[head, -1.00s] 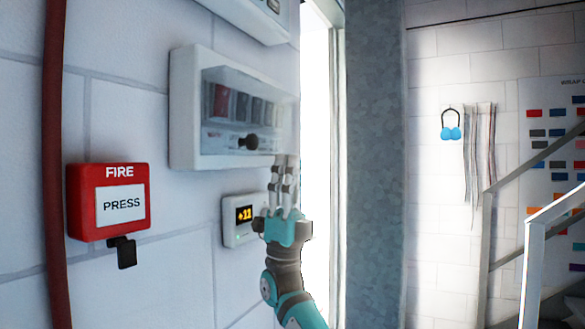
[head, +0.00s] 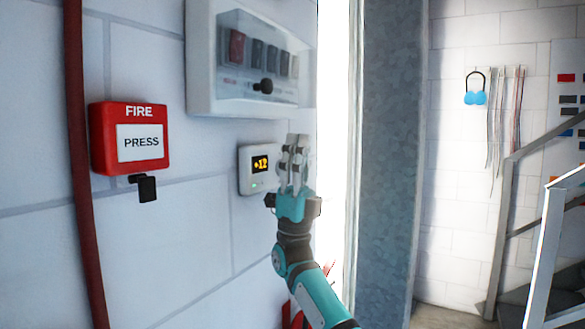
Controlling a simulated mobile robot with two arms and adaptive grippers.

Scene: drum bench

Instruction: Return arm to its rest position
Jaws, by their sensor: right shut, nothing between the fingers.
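My right arm comes up from the bottom of the head view in teal and dark grey. Its gripper (head: 294,143) points upward, fingers together, with nothing between them. It is in front of the wall, just right of a small white thermostat-like panel (head: 246,175) with a lit orange "+12" display. The fingertips are below the lower edge of a white switch box (head: 201,75) with a clear cover and a black knob. I cannot tell the exact gap to the wall. My left gripper is not in view.
A red fire call box (head: 103,142) marked "PRESS" is on the wall at left, beside a dark red pipe (head: 78,170). A bright doorway (head: 335,110) and a grey-blue column (head: 388,150) stand right of my arm. Blue ear defenders (head: 475,97), hanging cables and a stair rail (head: 545,250) are farther right.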

